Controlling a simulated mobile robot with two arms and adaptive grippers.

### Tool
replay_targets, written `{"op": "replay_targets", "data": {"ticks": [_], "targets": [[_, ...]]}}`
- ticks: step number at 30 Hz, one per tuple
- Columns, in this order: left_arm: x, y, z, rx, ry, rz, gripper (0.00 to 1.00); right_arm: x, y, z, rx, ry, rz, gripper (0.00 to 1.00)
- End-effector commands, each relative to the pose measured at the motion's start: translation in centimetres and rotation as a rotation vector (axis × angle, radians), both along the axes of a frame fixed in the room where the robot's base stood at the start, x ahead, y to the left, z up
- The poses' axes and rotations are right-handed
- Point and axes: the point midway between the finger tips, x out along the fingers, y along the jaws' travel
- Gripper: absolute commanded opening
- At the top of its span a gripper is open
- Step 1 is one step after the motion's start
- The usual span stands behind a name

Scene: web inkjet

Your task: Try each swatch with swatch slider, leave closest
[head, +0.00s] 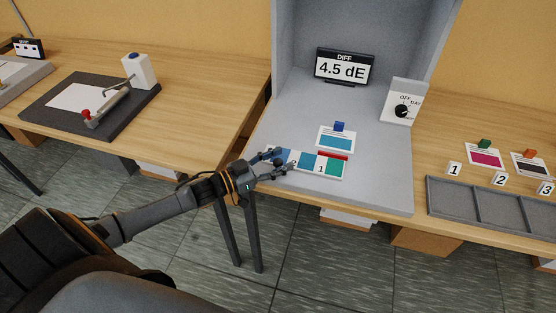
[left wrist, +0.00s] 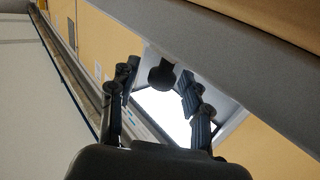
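The swatch strip (head: 306,164) lies on the grey booth floor, with blue, teal and green patches and the numbers 2 and 1. A red slider piece (head: 333,155) shows at its back edge. Behind it is a sample card (head: 336,139) with a cyan patch and a blue knob. The display (head: 343,67) reads 4.5 dE. My left gripper (head: 281,163) is at the strip's left end, partly covering it; whether it touches is unclear. In the left wrist view its fingers (left wrist: 158,103) are apart, with a dark round thing (left wrist: 162,75) showing between them. My right gripper is not in view.
A light switch box (head: 403,103) stands at the booth's right. On the right table are a grey tray (head: 463,208), number tags and magenta (head: 485,157) and dark (head: 529,163) cards. A dark board (head: 90,105) with a lever device lies on the left table.

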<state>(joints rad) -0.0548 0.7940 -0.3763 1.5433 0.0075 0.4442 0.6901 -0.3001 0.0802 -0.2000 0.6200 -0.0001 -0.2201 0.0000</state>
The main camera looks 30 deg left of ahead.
Motion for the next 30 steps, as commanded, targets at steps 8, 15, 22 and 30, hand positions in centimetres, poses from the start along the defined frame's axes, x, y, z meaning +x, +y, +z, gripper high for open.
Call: {"op": "replay_targets", "data": {"ticks": [8, 15, 22, 30], "targets": [[0.0, 0.0, 0.0, 0.0, 0.0, 0.0, 0.0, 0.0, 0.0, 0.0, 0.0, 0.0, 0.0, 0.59], [0.1, -0.4, 0.1, -0.002, -0.001, 0.0, 0.0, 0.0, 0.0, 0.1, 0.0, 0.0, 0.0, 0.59], [1.2, -5.3, 0.2, -0.008, -0.001, -0.003, 0.0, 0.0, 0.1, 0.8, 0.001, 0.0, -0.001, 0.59], [1.8, -8.0, 0.0, -0.002, 0.001, -0.003, 0.0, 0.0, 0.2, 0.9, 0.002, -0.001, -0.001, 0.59]]}}
